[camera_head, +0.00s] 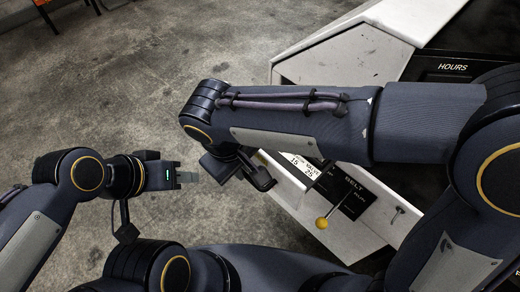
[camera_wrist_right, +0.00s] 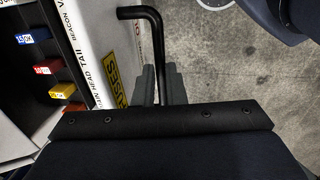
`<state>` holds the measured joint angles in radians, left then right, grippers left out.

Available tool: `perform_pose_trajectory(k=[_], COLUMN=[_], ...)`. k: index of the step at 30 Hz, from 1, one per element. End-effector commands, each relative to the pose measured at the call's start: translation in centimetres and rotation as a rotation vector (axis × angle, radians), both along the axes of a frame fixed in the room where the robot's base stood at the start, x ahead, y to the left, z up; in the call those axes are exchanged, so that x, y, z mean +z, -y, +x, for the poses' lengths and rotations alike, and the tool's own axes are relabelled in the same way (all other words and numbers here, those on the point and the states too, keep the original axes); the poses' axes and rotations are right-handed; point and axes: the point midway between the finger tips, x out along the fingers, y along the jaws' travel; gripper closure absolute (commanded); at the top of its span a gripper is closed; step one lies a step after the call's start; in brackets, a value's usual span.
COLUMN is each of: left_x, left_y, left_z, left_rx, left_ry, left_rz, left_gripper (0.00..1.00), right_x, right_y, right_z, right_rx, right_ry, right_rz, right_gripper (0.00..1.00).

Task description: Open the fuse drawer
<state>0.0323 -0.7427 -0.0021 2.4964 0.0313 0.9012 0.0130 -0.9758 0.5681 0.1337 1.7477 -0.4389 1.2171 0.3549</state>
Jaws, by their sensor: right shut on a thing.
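The fuse drawer (camera_wrist_right: 104,50) shows at the left of the right wrist view, with a white edge, printed labels and a yellow fuses label (camera_wrist_right: 117,90). Its dark inside and several coloured fuses are exposed, so it stands at least partly open. Its black bent bar handle (camera_wrist_right: 140,12) runs down between the grey fingers of my right gripper (camera_wrist_right: 160,85), which is shut on it. In the head view my right arm covers most of the drawer and the grip. My left gripper (camera_head: 187,177) is away to the left over the floor; its finger gap is unclear.
The white loader body (camera_head: 345,60) stands behind my right arm, with a dark panel marked hours (camera_head: 452,68). A lever with a yellow knob (camera_head: 322,223) sticks out near the lower panel. Bare concrete floor (camera_head: 150,80) lies free to the left.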

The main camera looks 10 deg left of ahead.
Motion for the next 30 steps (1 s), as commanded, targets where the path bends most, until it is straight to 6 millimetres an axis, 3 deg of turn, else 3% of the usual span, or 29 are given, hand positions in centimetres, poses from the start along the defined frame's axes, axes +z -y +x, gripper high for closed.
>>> perform_pose_trajectory(k=[7, 20, 21, 25, 30], left_x=[0.0, 0.0, 0.0, 0.0, 0.0], left_y=[0.0, 0.0, 0.0, 0.0, 0.0], left_z=[0.0, 0.0, 0.0, 0.0, 0.0], left_rx=[0.000, 0.000, 0.000, 0.000, 0.000], left_ry=[0.000, 0.000, 0.000, 0.000, 0.000], left_rz=[0.000, 0.000, 0.000, 0.000, 0.000], left_gripper=[0.64, 0.64, 0.64, 0.64, 0.64], right_x=[0.0, 0.0, 0.0, 0.0, 0.0], right_y=[-1.3, -1.5, -1.5, -1.5, -1.5], right_z=[-1.8, -2.0, -2.0, -2.0, -2.0], right_rx=[0.001, -0.001, -0.001, -0.001, -0.001], right_ry=[-0.001, -0.001, -0.001, 0.000, 0.000], right_rz=[0.000, 0.000, 0.000, 0.000, 0.000], right_gripper=[1.00, 1.00, 0.87, 0.70, 0.67])
